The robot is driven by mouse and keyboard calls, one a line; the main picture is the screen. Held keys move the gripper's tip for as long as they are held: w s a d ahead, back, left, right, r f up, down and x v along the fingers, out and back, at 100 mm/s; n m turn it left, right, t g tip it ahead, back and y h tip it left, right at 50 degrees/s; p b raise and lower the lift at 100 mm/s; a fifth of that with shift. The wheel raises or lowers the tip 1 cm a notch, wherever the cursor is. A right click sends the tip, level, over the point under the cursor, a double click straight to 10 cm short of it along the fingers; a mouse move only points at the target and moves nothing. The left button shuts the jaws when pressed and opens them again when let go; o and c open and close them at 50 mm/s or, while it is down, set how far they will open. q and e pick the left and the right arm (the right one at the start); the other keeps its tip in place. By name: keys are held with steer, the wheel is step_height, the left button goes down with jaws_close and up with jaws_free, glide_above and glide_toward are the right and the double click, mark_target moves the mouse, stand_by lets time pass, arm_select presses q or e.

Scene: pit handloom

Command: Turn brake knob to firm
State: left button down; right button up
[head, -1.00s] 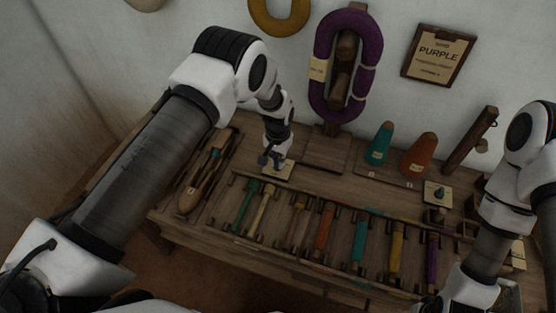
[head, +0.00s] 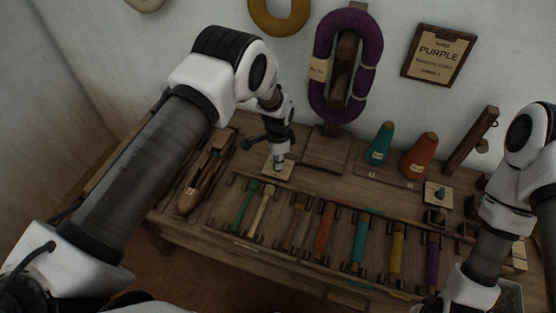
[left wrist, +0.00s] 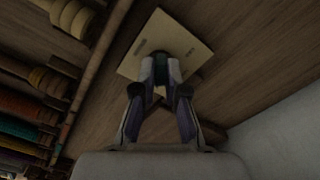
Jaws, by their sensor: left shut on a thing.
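My left gripper (head: 279,163) reaches down to a cream plate (head: 268,171) at the back left of the wooden bench. In the left wrist view, my left gripper (left wrist: 167,72) has its fingertips closed together over the middle of the same plate (left wrist: 147,47). It is shut on the brake knob, which the fingers mostly hide. Small dark marks show on the plate, too small to read. The knob's pointing direction cannot be told. My right arm comes in at the right of the head view, and its gripper is not visible.
A row of coloured bobbins (head: 325,228) lies along the bench front. A wooden shuttle (head: 192,194) lies left of the plate. Teal (head: 380,146) and orange (head: 418,157) cones stand to the right. A purple yarn hank (head: 322,62) hangs behind.

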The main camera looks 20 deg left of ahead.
arm_select(q)
steer(key=shift+m, duration=0.5)
steer(key=c, duration=1.2)
jaws_free()
step_height(320, 180, up, 12)
steer(key=shift+r, duration=0.1)
